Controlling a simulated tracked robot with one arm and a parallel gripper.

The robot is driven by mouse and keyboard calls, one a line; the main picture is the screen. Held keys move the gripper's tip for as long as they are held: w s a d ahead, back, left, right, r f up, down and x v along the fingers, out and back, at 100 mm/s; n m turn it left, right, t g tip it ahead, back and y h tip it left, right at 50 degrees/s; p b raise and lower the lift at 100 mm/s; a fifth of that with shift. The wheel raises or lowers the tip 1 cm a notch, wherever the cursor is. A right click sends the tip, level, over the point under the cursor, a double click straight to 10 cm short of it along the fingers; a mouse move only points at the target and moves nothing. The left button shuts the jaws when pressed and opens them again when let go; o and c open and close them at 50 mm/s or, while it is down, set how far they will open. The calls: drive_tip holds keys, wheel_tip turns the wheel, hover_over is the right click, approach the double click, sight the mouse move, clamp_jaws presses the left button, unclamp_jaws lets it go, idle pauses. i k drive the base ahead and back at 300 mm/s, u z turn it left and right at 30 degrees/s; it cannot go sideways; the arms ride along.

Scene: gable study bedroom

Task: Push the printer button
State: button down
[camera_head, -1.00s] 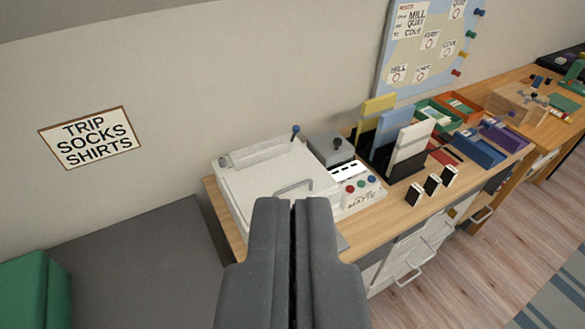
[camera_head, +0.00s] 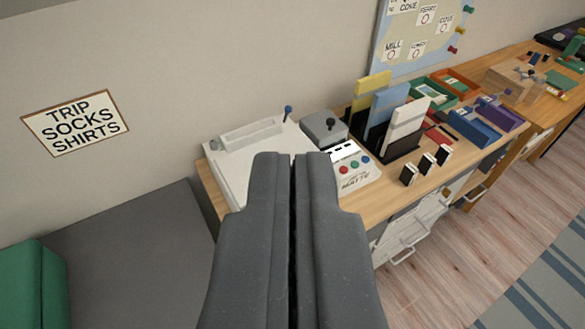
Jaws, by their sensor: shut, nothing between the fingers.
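The white printer (camera_head: 225,165) stands at the left end of the wooden desk. Its middle and front are partly hidden behind my gripper. A panel (camera_head: 354,172) at its right side carries a red button (camera_head: 341,170), a green button (camera_head: 354,164) and a blue button (camera_head: 366,160). The panel has small labels and lettering that I read only in part. My gripper (camera_head: 293,156) is shut and empty. In the picture its tips overlap the printer, left of the coloured buttons; I cannot tell the gap in depth.
A grey box with a black knob (camera_head: 324,128) stands behind the panel. Right of it are upright folders (camera_head: 406,125), small black-and-white blocks (camera_head: 427,163) and coloured trays (camera_head: 475,130). A dark grey surface (camera_head: 130,240) lies left of the desk. Open floor (camera_head: 450,260) is at right.

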sight(342, 169)
drive_tip(key=u, duration=1.75)
drive_tip(key=k, duration=1.4)
drive_tip(key=z, duration=1.3)
drive_tip(key=i, duration=1)
drive_tip(key=u, duration=0.05)
